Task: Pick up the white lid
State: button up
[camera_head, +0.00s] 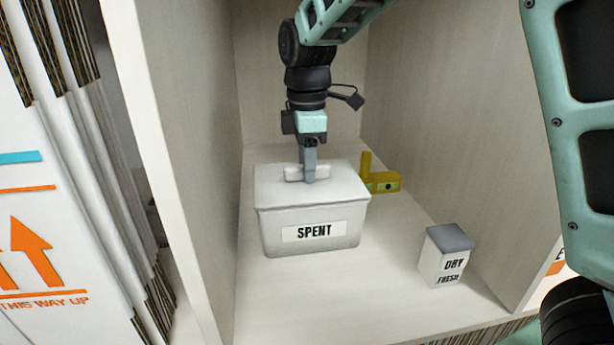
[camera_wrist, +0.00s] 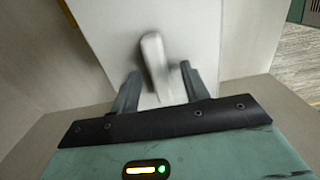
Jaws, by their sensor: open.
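The white lid (camera_head: 336,185) sits on top of a white box labelled SPENT (camera_head: 311,241) inside the locker compartment. The lid carries a raised white handle (camera_head: 291,173) on its top. My gripper (camera_head: 309,178) comes down from above at that handle. In the wrist view the lid (camera_wrist: 187,22) fills the upper middle, and its handle (camera_wrist: 155,62) lies between the two open fingers of my gripper (camera_wrist: 160,90). A gap shows between each finger and the handle there. I cannot tell whether the fingertips touch the lid.
A yellow object (camera_head: 382,181) lies behind the box, to its right. A small white container with a grey top, labelled DRY FRESH (camera_head: 447,255), stands at the front right. Compartment walls rise on the left (camera_head: 190,130) and right (camera_head: 470,120). Floor between the containers (camera_head: 385,260) is clear.

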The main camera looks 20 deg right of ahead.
grip_shut()
notch_tip(320, 180, up, 10)
jog(key=b, duration=0.2)
dwell(0.4)
